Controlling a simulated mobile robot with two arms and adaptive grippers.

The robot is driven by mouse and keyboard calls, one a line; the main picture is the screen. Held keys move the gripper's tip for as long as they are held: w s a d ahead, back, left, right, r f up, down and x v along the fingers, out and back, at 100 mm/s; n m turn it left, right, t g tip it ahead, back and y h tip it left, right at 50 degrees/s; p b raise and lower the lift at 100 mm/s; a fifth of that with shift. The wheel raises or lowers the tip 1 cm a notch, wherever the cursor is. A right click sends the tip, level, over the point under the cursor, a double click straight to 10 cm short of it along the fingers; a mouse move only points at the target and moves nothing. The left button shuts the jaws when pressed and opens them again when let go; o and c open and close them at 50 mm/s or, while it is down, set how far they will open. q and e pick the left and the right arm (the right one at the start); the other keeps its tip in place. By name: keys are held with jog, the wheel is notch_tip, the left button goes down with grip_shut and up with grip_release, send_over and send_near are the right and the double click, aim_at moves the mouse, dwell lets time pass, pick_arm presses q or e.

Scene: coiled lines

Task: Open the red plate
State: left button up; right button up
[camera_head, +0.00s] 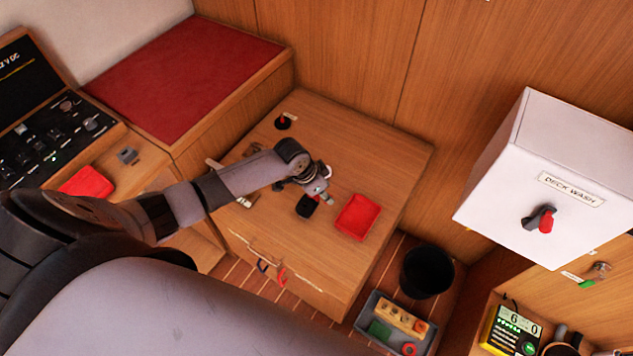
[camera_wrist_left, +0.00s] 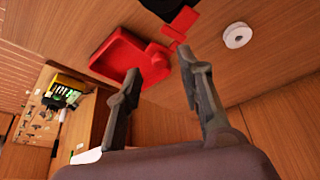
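A red plate (camera_head: 358,216) with raised edges lies on the wooden cabinet top, right of my left gripper (camera_head: 324,195). In the left wrist view the red plate (camera_wrist_left: 118,54) is at upper left, with a rounded red part at its right end. A black piece (camera_head: 306,206) is just left of the plate. It shows at the top of the wrist view (camera_wrist_left: 172,10). My left gripper (camera_wrist_left: 158,68) is open, its two fingers apart with nothing held between them. I cannot tell whether a fingertip touches the plate. My right gripper is not in view.
The cabinet top (camera_head: 390,150) is mostly clear, with a red-and-black knob (camera_head: 283,121) at the back. A white deck wash box (camera_head: 545,180) stands out at right. A black bin (camera_head: 427,271) and a grey tray (camera_head: 368,318) sit below at right. Another red tray (camera_head: 88,182) is left.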

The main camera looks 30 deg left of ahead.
pick_arm(q)
jog(key=v, duration=1)
jog(key=s+d+n, duration=0.1)
jog(key=s+d, duration=0.3)
jog(key=s, duration=0.4)
jog(key=s+d+n, duration=0.1)
jog(key=s+d, duration=0.4)
jog(key=s, duration=0.2)
jog(key=s+a+r+n+y, duration=0.2)
jog(key=s+a+r+n, duration=0.15)
jog(key=s, duration=0.35)
notch_tip(320, 180, down, 31)
jog(key=s+g+b, duration=0.1)
jog(key=s+b, duration=0.1)
jog(key=b, duration=0.2)
jog(key=s+a+f+g+b, duration=0.1)
jog(key=s+a+f+b, duration=0.1)
jog(key=s+f, duration=1.4)
notch_tip(320, 180, down, 3)
jog(key=shift+a+m+g+y+b, duration=0.35)
jog(key=shift+a+m, duration=0.1)
jog(key=shift+a, duration=0.4)
